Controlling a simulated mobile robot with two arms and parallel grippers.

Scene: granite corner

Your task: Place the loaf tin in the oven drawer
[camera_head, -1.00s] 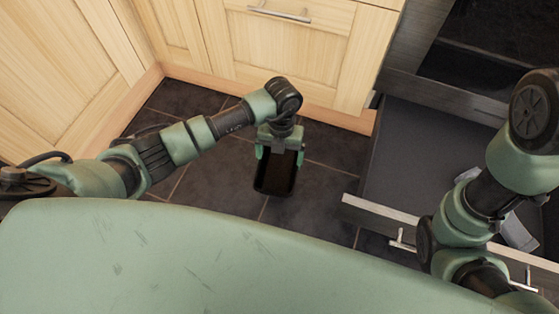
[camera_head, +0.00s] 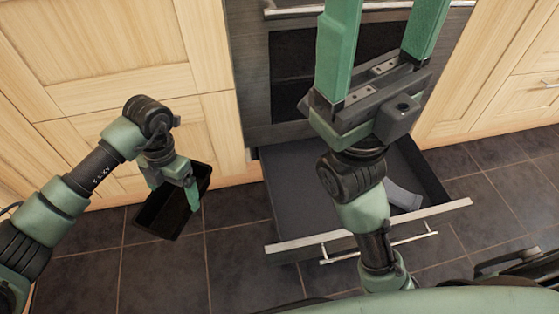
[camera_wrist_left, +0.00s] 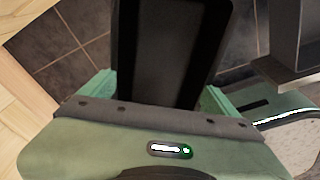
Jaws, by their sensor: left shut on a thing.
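My left gripper (camera_head: 172,186) is shut on the dark, rectangular loaf tin (camera_head: 160,217), holding it over the floor to the left of the oven drawer. The tin also fills the upper middle of the left wrist view (camera_wrist_left: 172,50), between the green fingers; it looks empty. The oven drawer (camera_head: 285,205) is pulled open below the oven, with a grey bottom and a pale front edge. My right gripper (camera_head: 384,20) is raised in front of the oven, its green fingers wide apart and nothing visible between them. The right arm hides part of the drawer.
A light grey object (camera_head: 403,196) lies in the drawer's right part. The drawer's left part looks bare. The oven door (camera_head: 283,105) with its dark window stands above. Wooden cabinets (camera_head: 95,65) flank it. Dark tiled floor (camera_head: 235,240) lies between the tin and drawer.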

